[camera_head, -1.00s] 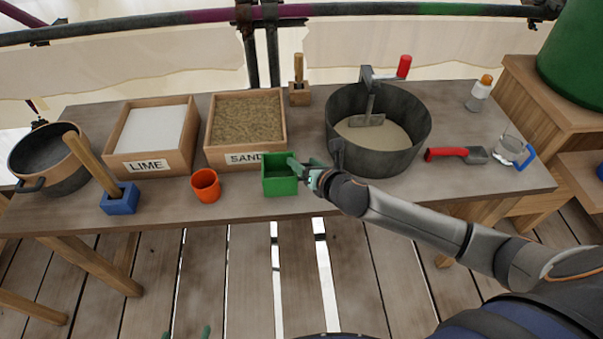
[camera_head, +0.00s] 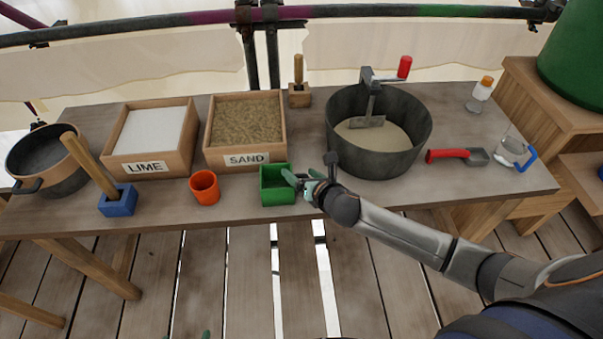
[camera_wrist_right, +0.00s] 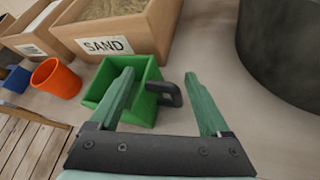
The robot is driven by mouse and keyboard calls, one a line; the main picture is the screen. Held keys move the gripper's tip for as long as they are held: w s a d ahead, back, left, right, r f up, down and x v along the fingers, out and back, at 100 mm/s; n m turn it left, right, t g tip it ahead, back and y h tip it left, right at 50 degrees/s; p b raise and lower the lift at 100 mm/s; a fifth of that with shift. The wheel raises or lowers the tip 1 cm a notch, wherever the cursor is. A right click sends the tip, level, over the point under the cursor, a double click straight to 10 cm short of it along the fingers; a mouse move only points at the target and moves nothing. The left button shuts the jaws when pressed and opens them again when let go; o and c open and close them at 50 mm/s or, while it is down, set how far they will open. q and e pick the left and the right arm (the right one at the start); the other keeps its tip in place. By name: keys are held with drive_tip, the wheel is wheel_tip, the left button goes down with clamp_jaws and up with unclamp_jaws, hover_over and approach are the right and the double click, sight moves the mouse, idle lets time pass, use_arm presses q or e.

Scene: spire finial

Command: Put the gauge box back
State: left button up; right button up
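The green gauge box (camera_head: 276,186) stands upright on the table near its front edge, in front of the sand box. In the right wrist view the open-topped gauge box (camera_wrist_right: 128,92) shows a dark handle (camera_wrist_right: 165,91) on its side. My right gripper (camera_head: 297,181) is at the box's right side. In the wrist view its fingers (camera_wrist_right: 158,75) are spread apart, with the handle between them and clear of both; the left finger overlaps the box. Of my left gripper only a green tip (camera_head: 206,334) shows at the bottom edge.
An orange cup (camera_head: 205,188) stands left of the gauge box, with the sand box (camera_head: 246,159) behind. A large mixing tub (camera_head: 378,155) is close on the right. A blue-headed tool (camera_head: 118,200) and the lime box (camera_head: 149,166) are further left. The front right tabletop is clear.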

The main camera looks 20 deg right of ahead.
drive_tip(key=shift+o, duration=0.6)
drive_tip(key=shift+r, duration=0.1)
drive_tip(key=shift+s+r, duration=0.1)
drive_tip(key=p+v, duration=0.2)
drive_tip(key=v, duration=0.9)
drive_tip(key=s+a+f+m+g, duration=0.1)
drive_tip(key=s+f+m, duration=0.6)
drive_tip(key=m, duration=0.8)
drive_tip(key=s+a+f+m+g, duration=0.2)
drive_tip(key=s+f+m, duration=0.5)
drive_tip(key=m, duration=0.9)
drive_tip(key=shift+s+a+y, duration=0.4)
drive_tip(key=shift+s+a, duration=0.35)
drive_tip(key=shift+s, duration=0.2)
